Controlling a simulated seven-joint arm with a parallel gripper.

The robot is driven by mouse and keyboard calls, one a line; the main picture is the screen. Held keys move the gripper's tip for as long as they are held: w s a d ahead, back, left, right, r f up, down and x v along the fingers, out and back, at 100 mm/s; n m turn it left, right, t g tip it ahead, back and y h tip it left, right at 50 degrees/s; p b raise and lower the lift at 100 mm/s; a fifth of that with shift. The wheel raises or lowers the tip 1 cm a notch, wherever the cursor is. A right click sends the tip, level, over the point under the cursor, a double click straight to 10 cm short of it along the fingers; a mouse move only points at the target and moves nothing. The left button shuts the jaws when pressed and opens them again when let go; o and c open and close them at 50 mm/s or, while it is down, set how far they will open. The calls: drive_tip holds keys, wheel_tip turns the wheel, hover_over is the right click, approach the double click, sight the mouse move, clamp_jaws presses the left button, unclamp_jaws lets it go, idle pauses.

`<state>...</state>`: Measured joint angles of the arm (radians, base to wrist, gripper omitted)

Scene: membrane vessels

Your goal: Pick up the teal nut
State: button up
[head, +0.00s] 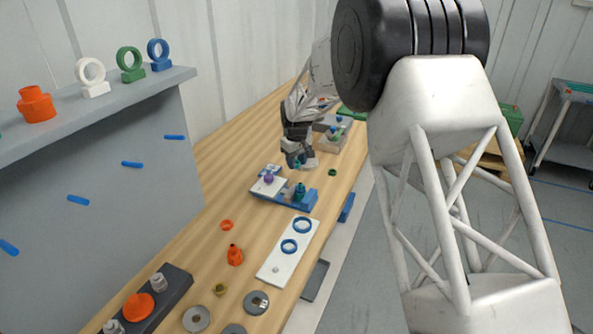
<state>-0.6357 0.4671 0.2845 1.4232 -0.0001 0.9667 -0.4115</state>
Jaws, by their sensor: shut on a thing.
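My gripper (296,163) is over the wooden table, above and behind the blue fixture. Its jaws are shut on a small teal piece, which I take to be the teal nut (297,164); the fingers hide most of it. It appears to be held above the table. Below it, a teal vessel (300,192) stands upright on the blue fixture (296,203), apart from the gripper. A purple knob (268,178) sits on the white block at the fixture's left.
A white plate (274,266) with blue rings, an orange bottle (235,255) and several grey discs lie nearer. A dark green ring (332,172) lies right of the gripper. A grey bin (334,140) stands behind. A grey shelf (100,100) with rings is at left.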

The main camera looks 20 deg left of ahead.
drive_tip(key=shift+r, duration=1.95)
drive_tip(key=shift+s, duration=0.1)
drive_tip(key=s+d+r+n, duration=0.1)
drive_tip(key=s+d+n, duration=0.1)
drive_tip(key=n, duration=0.4)
drive_tip(key=s+d+r+n, duration=0.1)
drive_tip(key=s+d+n, duration=0.1)
drive_tip(key=s+n, duration=0.2)
drive_tip(key=s+d+r+n, duration=0.1)
drive_tip(key=s+d+n, duration=0.1)
drive_tip(key=n, duration=0.5)
drive_tip(key=shift+s+d+n, duration=0.15)
drive_tip(key=shift+s+n, duration=0.25)
drive_tip(key=shift+s, duration=0.4)
drive_tip(key=shift+f, duration=0.3)
drive_tip(key=shift+f, duration=2.6)
